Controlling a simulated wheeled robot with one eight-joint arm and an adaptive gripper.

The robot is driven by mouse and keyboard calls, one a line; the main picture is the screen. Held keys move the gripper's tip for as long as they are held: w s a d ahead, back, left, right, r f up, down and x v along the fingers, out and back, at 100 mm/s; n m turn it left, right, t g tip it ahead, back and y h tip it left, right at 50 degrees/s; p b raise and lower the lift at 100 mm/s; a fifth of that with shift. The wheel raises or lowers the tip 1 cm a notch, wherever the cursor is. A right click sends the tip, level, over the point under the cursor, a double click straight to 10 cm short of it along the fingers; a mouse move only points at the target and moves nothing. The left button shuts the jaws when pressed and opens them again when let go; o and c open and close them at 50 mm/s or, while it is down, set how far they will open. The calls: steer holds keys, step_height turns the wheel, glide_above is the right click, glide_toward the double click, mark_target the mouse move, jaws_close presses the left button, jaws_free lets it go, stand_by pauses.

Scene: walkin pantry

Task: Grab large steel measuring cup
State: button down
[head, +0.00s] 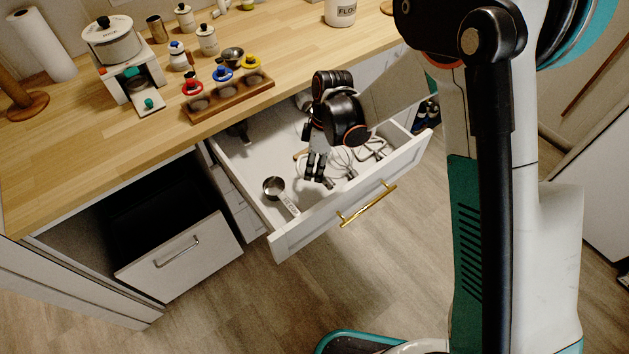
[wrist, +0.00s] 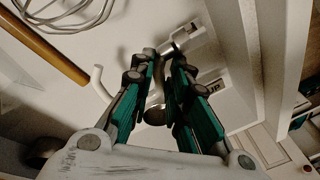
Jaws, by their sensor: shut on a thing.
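A round steel measuring cup (head: 272,187) lies at the left end of the open white drawer. Its flat, printed handle (head: 289,205) points to the drawer front. Lettering ending in "UP" on a flat handle (wrist: 213,86) shows right of my fingers in the wrist view. My gripper (head: 316,180) is inside the drawer, to the right of that cup and apart from it in the head view. In the wrist view my gripper (wrist: 169,62) is closed on a thin steel utensil (wrist: 180,42). A small rounded metal part (wrist: 155,115) shows between the fingers. The fingers hide much of the utensil.
Wire whisks (head: 372,150) lie to the right in the drawer, and a wooden handle (wrist: 45,45) is near the fingers. The drawer front (head: 320,218) has a brass pull (head: 368,205). The wooden counter (head: 90,150) rises behind. A lower drawer (head: 175,258) is open at left.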

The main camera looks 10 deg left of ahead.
mark_target(313, 189)
steer(key=shift+w+d+b+x, duration=0.1)
steer(key=shift+w+b+x, duration=0.1)
steer(key=shift+x, duration=0.55)
steer(key=shift+w+d+b+x, duration=0.1)
steer(key=shift+b+x, duration=0.15)
steer(key=shift+x, duration=0.5)
steer(key=shift+w+d+b+x, duration=0.1)
steer(key=shift+w+b+x, duration=0.1)
steer(key=shift+x, duration=0.55)
steer(key=shift+f, duration=0.15)
steer(key=c, duration=1.5)
jaws_free()
steer(key=shift+c, duration=0.2)
steer(key=p+v, duration=0.4)
steer(key=v, duration=0.8)
